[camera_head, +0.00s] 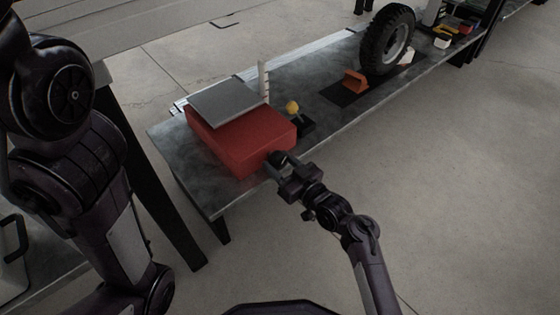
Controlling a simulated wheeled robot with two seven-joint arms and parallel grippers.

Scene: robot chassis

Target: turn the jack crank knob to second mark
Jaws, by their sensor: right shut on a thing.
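The jack is a red box (237,142) with a grey plate (228,101) on top, standing on the grey bench. A pale upright strip with marks (263,82) stands behind the plate's right corner. The crank knob (279,158) is dark and sits at the front right face of the red box, mostly hidden by my gripper. My right gripper (284,166) is shut on the knob, reaching in from the lower right. My left arm fills the left side, and its gripper is out of the picture.
The grey bench (330,123) runs to the upper right. A yellow-topped knob on a black base (293,108) stands beside the box. An orange block (355,81) and a black wheel (387,41) are farther along. The floor at right is clear.

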